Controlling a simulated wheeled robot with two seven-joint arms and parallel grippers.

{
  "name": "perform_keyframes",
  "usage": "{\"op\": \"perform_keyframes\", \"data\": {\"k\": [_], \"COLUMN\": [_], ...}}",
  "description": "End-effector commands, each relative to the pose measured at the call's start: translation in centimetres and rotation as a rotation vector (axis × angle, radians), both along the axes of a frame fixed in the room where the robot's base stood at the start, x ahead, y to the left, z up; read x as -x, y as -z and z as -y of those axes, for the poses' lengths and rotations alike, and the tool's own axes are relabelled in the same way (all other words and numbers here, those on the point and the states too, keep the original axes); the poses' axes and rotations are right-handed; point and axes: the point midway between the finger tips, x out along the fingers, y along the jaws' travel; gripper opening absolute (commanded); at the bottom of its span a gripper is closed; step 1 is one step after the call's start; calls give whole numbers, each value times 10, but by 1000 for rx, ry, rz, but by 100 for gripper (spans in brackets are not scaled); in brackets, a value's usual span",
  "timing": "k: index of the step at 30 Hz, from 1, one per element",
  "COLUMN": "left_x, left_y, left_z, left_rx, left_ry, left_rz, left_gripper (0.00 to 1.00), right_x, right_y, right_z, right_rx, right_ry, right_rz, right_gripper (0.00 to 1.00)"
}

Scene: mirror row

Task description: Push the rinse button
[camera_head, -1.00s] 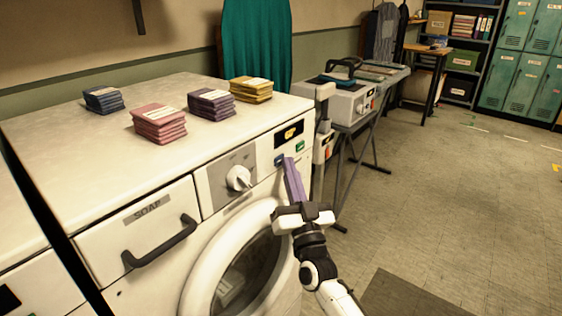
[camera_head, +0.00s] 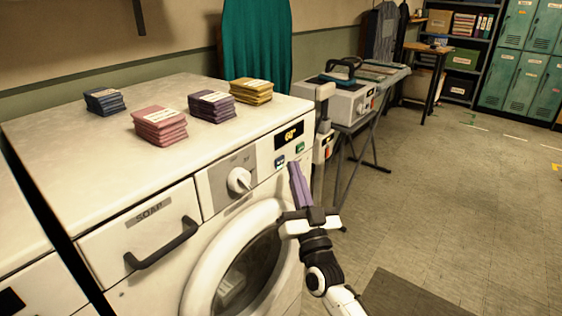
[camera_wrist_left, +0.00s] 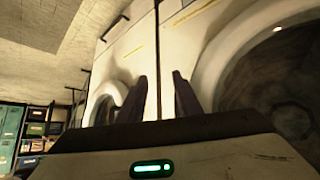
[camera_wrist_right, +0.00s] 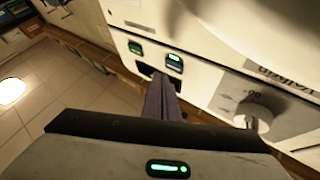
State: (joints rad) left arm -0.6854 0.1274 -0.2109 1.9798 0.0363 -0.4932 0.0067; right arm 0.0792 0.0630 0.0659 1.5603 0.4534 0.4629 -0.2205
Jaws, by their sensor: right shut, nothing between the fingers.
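The washing machine's front panel (camera_head: 264,154) has two small buttons below its display: a teal one (camera_head: 279,162) nearer the knob and a green one (camera_head: 300,147). Their labels are too small to read, so I cannot tell which is rinse. In the right wrist view the teal button (camera_wrist_right: 175,62) and green button (camera_wrist_right: 135,47) both show light. My right gripper (camera_head: 294,164) is shut and empty, its purple fingertips in front of the panel near the buttons; contact is not evident. My left gripper (camera_wrist_left: 160,82) is open and empty, facing machine fronts.
The white knob (camera_head: 239,179) is left of the buttons and the round door (camera_head: 198,270) is below. The soap drawer handle (camera_head: 160,243) sticks out at left. Folded cloth stacks (camera_head: 160,126) lie on top. The floor at right is mostly open.

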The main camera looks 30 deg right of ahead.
Motion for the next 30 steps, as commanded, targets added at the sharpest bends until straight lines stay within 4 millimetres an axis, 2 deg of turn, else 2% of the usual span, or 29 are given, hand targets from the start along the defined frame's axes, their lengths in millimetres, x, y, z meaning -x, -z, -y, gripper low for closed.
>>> {"op": "perform_keyframes", "data": {"k": [3,15,30], "left_x": [0,0,0], "left_y": [-9,-24,-24], "left_z": [0,0,0], "left_rx": [0,0,0], "left_ry": [0,0,0], "left_rz": [0,0,0], "left_gripper": [31,31,31], "right_x": [12,46,49], "right_y": [-2,-2,-1], "right_z": [5,19,20], "right_rx": [2,2,1], "right_ry": [1,1,0], "right_rz": [-3,0,0], "right_gripper": [0,0,0]}}
